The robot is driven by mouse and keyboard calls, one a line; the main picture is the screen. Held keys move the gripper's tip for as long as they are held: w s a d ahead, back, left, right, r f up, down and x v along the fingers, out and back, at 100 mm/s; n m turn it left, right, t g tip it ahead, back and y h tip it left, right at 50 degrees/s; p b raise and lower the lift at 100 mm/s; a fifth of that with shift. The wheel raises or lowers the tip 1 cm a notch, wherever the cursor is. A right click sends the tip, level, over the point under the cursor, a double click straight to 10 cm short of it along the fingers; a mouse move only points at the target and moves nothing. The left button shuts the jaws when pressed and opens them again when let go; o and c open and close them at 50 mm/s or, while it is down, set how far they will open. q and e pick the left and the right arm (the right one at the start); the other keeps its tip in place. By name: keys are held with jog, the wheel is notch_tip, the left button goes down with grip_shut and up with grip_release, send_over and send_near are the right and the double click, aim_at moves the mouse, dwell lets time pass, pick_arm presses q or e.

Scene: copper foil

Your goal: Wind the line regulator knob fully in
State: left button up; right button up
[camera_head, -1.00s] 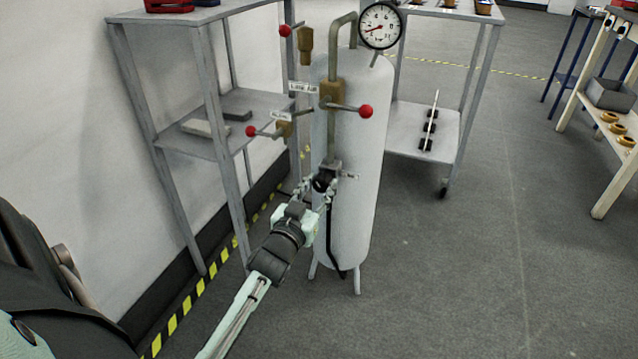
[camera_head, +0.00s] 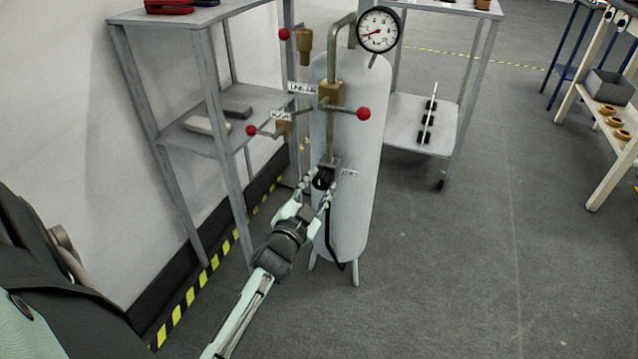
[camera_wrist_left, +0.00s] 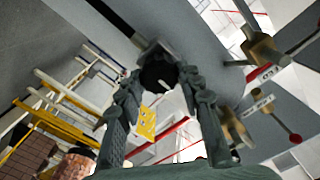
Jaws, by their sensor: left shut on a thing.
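The line regulator knob (camera_head: 322,181) is a dark round knob low on the pipework, in front of the white upright tank (camera_head: 358,185). My left gripper (camera_head: 321,187) is shut on the knob, with a finger on either side of it. In the left wrist view the black knob (camera_wrist_left: 158,75) sits between the two fingertips, below a grey block. A round pressure gauge (camera_head: 378,30) stands at the top of the pipe, with a red needle. My right gripper is not in view.
Two valves with red-balled levers (camera_head: 363,114) (camera_head: 251,130) and small labels sit above the knob. A grey shelf (camera_head: 180,142) stands left of the tank, and another shelf (camera_head: 405,135) stands behind it. Open floor (camera_head: 450,270) lies to the right.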

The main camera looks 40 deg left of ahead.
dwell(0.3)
pick_arm(q)
jog(key=o, duration=1.1)
jog(key=shift+o, duration=0.2)
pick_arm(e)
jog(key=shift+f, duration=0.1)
pick_arm(q)
jog(key=v, duration=1.2)
notch_tip(320, 180, down, 11)
jog(key=s+d+n+g+h+p, duration=0.1)
jog(key=s+d+n+g+p, duration=0.15)
jog(key=g, duration=0.45)
jog(key=s+d+f+g+h, duration=0.1)
jog(key=s+d+f+g, duration=0.1)
jog(key=s, duration=0.3)
jog(key=s+d+f+g+h+p, duration=0.1)
jog(key=s+d+f+g, duration=0.1)
jog(key=s+g, duration=0.3)
jog(key=shift+s+f, duration=0.65)
jog(key=shift+f, duration=0.25)
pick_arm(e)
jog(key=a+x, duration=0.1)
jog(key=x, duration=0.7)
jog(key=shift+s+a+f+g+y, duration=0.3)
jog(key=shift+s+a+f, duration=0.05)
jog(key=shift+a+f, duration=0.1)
